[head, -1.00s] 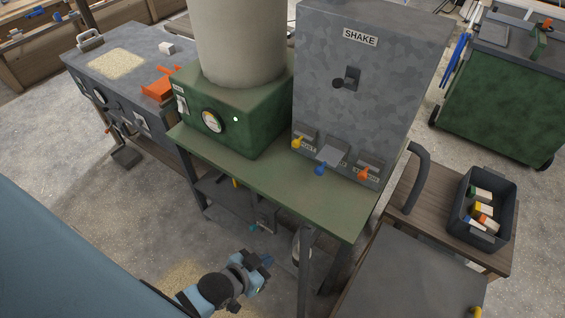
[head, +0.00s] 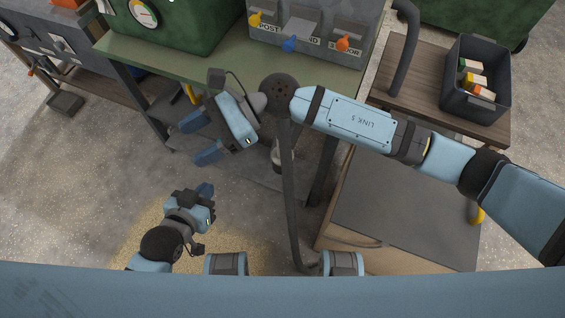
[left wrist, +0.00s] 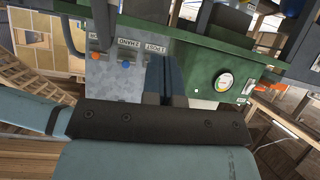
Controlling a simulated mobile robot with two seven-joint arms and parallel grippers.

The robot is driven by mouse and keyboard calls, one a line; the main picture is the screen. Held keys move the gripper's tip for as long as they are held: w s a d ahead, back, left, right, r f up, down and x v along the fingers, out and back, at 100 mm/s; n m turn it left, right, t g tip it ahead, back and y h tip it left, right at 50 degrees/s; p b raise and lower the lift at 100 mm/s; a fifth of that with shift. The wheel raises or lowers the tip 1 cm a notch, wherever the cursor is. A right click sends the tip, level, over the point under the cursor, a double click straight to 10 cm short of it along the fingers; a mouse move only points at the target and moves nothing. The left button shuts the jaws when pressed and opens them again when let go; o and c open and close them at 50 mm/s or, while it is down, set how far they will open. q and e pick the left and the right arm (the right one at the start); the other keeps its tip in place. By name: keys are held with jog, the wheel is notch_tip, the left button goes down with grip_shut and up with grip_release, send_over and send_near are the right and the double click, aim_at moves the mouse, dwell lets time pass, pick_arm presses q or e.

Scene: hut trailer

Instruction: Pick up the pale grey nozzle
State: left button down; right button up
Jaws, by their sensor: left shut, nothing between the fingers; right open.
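I cannot make out a pale grey nozzle for certain in either view. A small pale object (head: 285,157) shows under the green table, partly hidden behind my right arm, and I cannot tell what it is. My right gripper (head: 200,138) is open and empty, its blue fingers spread, over the floor in front of the table. My left gripper (head: 205,190) is shut and empty, lower in the head view and apart from everything. Its closed fingers (left wrist: 165,77) also show in the left wrist view, with the labelled grey cabinet behind them.
The green table (head: 215,65) carries a grey cabinet (head: 365,22) with yellow, blue and orange levers. A dark crate (head: 447,88) of small coloured blocks stands on the wooden bench at right. A grey-topped cabinet (head: 395,205) is at lower right.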

jog(key=w+d+f+n+t+h+b, duration=0.2)
jog(key=w+d+f+n+h+b, duration=0.15)
jog(key=f+n+h, duration=0.45)
jog(key=n+t+h+b, duration=0.4)
jog(key=t+h, duration=0.1)
jog(key=h, duration=0.1)
send_over(283, 143)
notch_tip(283, 143, down, 7)
jog(key=shift+w+d, duration=0.2)
jog(key=shift+w, duration=0.4)
notch_tip(283, 143, down, 8)
jog(key=shift+r+b, duration=0.1)
jog(key=shift+b, duration=0.55)
jog(key=f, duration=0.3)
jog(key=f+b, duration=0.1)
jog(key=f, duration=0.1)
jog(key=shift+w+a, duration=0.15)
jog(key=shift+a, duration=0.15)
jog(key=shift+f, duration=0.3)
pick_arm(q)
jog(key=shift+w+d+f+t+h, duration=0.45)
jog(key=shift+d+f+t, duration=0.1)
jog(key=shift+d, duration=0.1)
jog(key=shift+w+d+f+t+h, duration=0.35)
jog(key=shift+w+d+f+t, duration=0.1)
jog(key=shift+d+f+t, duration=0.15)
pick_arm(e)
grip_shut()
